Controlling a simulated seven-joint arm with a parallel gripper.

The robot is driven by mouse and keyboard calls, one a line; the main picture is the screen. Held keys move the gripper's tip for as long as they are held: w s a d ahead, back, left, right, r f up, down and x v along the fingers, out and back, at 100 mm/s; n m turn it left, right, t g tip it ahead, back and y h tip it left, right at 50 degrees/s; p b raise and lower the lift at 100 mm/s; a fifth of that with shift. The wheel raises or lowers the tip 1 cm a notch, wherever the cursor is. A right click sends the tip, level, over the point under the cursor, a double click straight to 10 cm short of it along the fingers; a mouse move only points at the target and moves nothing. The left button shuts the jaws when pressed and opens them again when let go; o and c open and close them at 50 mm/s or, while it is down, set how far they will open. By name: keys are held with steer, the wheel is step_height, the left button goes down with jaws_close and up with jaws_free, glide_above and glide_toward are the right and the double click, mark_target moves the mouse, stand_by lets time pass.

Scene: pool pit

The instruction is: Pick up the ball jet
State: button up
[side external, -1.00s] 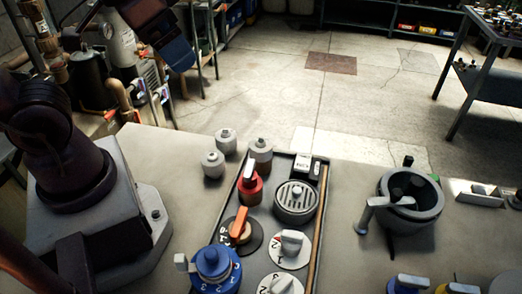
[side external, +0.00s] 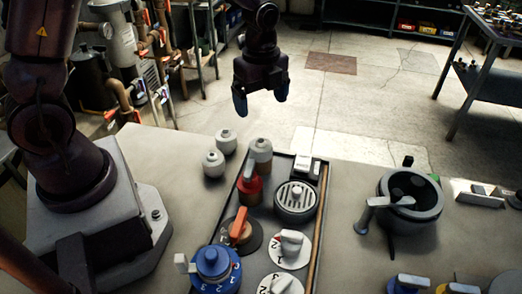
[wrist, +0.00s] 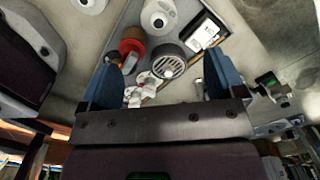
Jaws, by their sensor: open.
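I cannot tell for sure which fitting is the ball jet. Candidates are three small pale-grey round fittings with short knobs: one at the back (side external: 226,140), one in front of it (side external: 213,164), and a taller one (side external: 261,152) at the tray's back left corner. One of these round fittings shows at the top of the wrist view (wrist: 158,18). My gripper (side external: 261,102) is open and empty, pointing down above and beyond the back of the tray. In the wrist view its blue fingers (wrist: 160,80) are wide apart with nothing held between them.
The dark tray (side external: 315,225) holds a red-and-grey valve (side external: 249,188), a grated round grey fitting (side external: 296,197), an orange-handled dial (side external: 240,233) and white dials. A blue dial (side external: 214,265) stands at its front left. A grey pot (side external: 412,208) stands right; bench between is clear.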

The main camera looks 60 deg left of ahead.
mark_target(261, 144)
step_height(261, 144, down, 13)
steer(key=shift+s+d, duration=0.1)
steer(key=c, duration=1)
steer(key=shift+r, duration=0.15)
steer(key=shift+r, duration=0.55)
steer(key=s+r, duration=1.1)
steer(key=s, duration=0.3)
steer(key=shift+d+r, duration=0.25)
steer(key=shift+r, duration=0.1)
